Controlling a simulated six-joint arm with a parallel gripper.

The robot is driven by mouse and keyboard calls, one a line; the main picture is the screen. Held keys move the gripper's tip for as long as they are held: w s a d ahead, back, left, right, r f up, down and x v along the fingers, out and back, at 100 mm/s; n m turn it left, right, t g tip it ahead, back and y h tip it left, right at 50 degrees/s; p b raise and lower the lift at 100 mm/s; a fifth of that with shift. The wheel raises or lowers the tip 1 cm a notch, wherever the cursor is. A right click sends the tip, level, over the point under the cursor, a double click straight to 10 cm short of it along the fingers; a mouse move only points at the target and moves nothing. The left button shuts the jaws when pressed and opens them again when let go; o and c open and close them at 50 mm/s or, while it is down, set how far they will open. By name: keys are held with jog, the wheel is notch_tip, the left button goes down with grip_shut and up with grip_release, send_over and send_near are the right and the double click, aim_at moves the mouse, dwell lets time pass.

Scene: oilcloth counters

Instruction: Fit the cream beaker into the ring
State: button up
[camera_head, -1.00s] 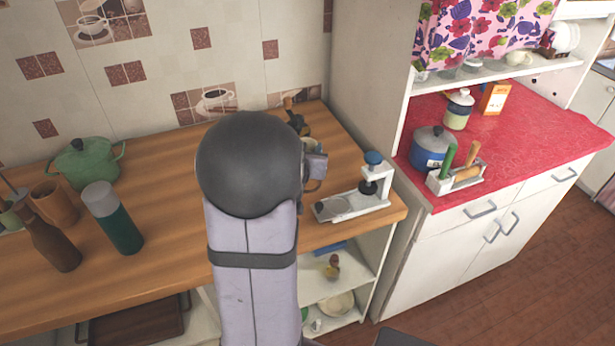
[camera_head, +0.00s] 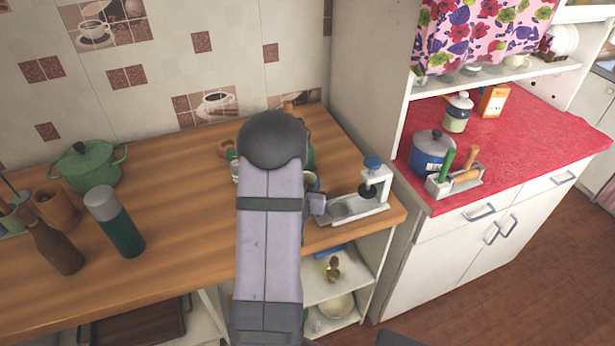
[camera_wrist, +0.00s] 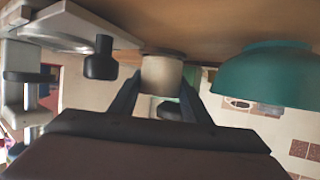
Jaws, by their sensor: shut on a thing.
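My gripper (camera_wrist: 160,98) is shut on the cream beaker (camera_wrist: 162,75), which sits between the two dark fingers in the wrist view. That view looks upside down, with the wooden counter along its top. In the head view my arm hides most of the gripper and beaker. A white stand (camera_head: 368,207) with a blue-topped post is on the counter's right end, just right of my gripper. A round grey shape (camera_head: 337,210) lies on its base; I cannot tell whether this is the ring. The stand also shows at the left of the wrist view (camera_wrist: 62,32).
A teal bowl (camera_wrist: 262,75) is close to the beaker in the wrist view. A green pot (camera_head: 88,165), a green flask (camera_head: 118,225) and a brown bottle (camera_head: 52,237) stand at the left. The wooden counter's (camera_head: 180,215) middle left is clear. A cabinet wall borders the right.

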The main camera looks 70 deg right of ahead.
jog(key=d, duration=0.1)
jog(key=d+p, duration=0.1)
jog(key=shift+w+d+r+p, duration=0.15)
jog(key=shift+w+d+p, duration=0.15)
jog(key=shift+w, duration=0.05)
jog(key=shift+w+d+f, duration=0.1)
jog(key=shift+d+f, duration=0.1)
jog(key=shift+d, duration=0.1)
jog(key=shift+f+p, duration=0.35)
jog(key=shift+f, duration=0.2)
jog(key=shift+f, duration=0.1)
jog(key=o, duration=1.1)
jog(key=shift+c, duration=0.2)
